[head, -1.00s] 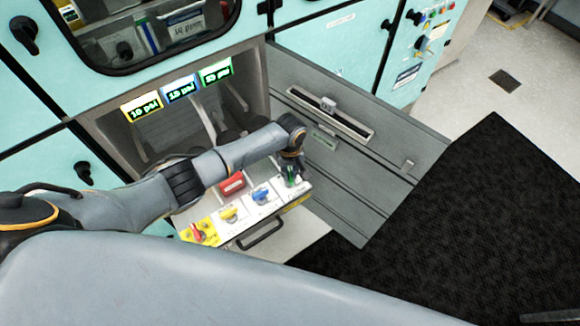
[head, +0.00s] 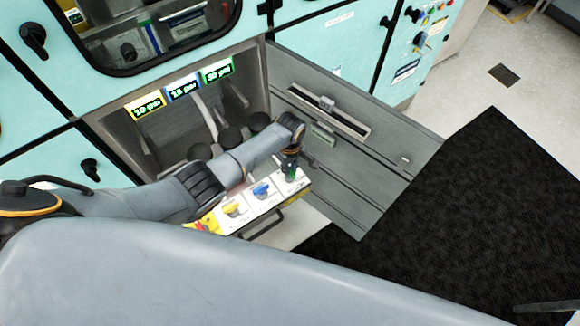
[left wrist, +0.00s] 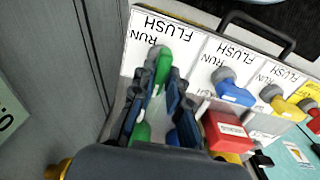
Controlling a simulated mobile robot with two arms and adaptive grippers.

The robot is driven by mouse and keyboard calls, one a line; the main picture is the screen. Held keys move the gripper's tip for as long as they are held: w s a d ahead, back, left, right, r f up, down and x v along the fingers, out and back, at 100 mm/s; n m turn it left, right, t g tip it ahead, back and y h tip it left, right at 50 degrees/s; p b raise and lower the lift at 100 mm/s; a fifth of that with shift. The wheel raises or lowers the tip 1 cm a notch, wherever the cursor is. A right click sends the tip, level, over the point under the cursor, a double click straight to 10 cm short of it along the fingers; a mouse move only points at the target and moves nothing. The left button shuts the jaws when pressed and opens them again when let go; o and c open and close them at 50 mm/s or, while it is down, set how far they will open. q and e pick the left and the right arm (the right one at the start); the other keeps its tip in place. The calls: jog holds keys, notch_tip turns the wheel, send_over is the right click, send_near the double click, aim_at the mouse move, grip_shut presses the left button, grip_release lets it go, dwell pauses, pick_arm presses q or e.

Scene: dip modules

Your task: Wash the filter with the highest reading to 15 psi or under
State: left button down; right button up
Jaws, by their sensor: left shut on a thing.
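The valve panel (head: 217,221) sticks out below the filter bay, with a row of coloured valve handles. My left gripper (left wrist: 157,98) is shut on the green handle (left wrist: 162,68), its fingers on either side; the handle's grey tip lies beside the RUN label. In the head view the gripper (head: 291,168) is at the panel's right end. The blue handle (head: 262,190) and yellow handle (head: 234,209) stand to its left. Three displays hang above: yellow (head: 145,105) seems to read 10 psi, blue (head: 183,90) is blurred, green (head: 217,70) seems to read 30 psi. My right gripper is out of view.
A red block (left wrist: 227,133) sits beside the blue handle in the wrist view. A black pull bar (head: 262,220) runs along the panel's front. A grey open door (head: 350,140) stands at the right. Dark round parts (head: 230,137) sit in the bay behind my arm.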

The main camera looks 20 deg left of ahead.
pick_arm(q)
jog(key=shift+w, duration=0.1)
jog(key=c, duration=1.3)
grip_release()
notch_tip(320, 180, up, 12)
jog(key=shift+r, duration=0.1)
